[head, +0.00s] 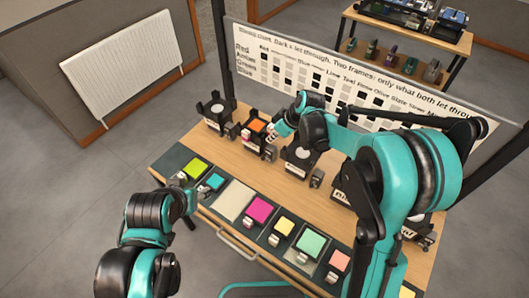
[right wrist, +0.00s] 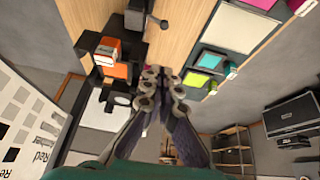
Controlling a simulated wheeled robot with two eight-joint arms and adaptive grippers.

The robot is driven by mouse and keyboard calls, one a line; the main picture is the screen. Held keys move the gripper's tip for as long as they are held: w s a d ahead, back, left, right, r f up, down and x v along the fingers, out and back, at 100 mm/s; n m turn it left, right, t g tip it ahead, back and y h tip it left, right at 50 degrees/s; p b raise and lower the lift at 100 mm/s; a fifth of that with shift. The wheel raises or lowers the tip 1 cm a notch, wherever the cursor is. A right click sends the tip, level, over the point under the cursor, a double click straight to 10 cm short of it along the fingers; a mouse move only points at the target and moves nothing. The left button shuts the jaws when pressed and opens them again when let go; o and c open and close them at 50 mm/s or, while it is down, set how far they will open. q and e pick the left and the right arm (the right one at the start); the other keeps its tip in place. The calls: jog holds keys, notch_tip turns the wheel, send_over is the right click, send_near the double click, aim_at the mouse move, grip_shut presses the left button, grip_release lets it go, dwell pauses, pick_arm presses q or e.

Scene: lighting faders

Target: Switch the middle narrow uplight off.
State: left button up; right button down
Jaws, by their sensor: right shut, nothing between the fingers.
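A row of black uplights stands along the back of the wooden table. The leftmost uplight (head: 215,113) has a pale round lens. The uplight beside it carries an orange filter (head: 257,125), which also shows in the right wrist view (right wrist: 119,71). Another uplight (head: 299,157) with a pale lens stands to its right, and more are partly hidden behind my right arm. I cannot tell which is the middle narrow one. My right gripper (head: 271,136) is shut and empty beside the orange-filtered uplight; its fingertips show in the wrist view (right wrist: 163,76). My left gripper (head: 190,203) is near the table's front-left edge, its fingers unclear.
Coloured filters lie along the table front, including lime (head: 196,168), magenta (head: 260,209) and mint (head: 311,243). A printed chart board (head: 300,72) stands behind the table. A shelf (head: 405,45) stands further back. Bare wood (head: 240,165) lies between uplights and filters.

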jog(key=b, duration=0.3)
send_over(263, 159)
jog(key=f, duration=0.8)
jog(key=shift+w+a+f, duration=0.15)
jog(key=shift+w+f, duration=0.15)
jog(key=shift+w, duration=0.05)
jog(key=f, duration=0.1)
jog(key=f+b, duration=0.1)
jog(key=shift+d+f, duration=0.2)
jog(key=shift+f, duration=0.1)
jog(key=shift+s+d+f, duration=0.2)
jog(key=shift+s+f, duration=0.05)
jog(key=shift+f, duration=0.5)
jog(key=shift+b, duration=0.3)
jog(key=shift+f, duration=0.15)
jog(key=shift+s+a+t, duration=0.15)
jog(key=shift+t, duration=0.25)
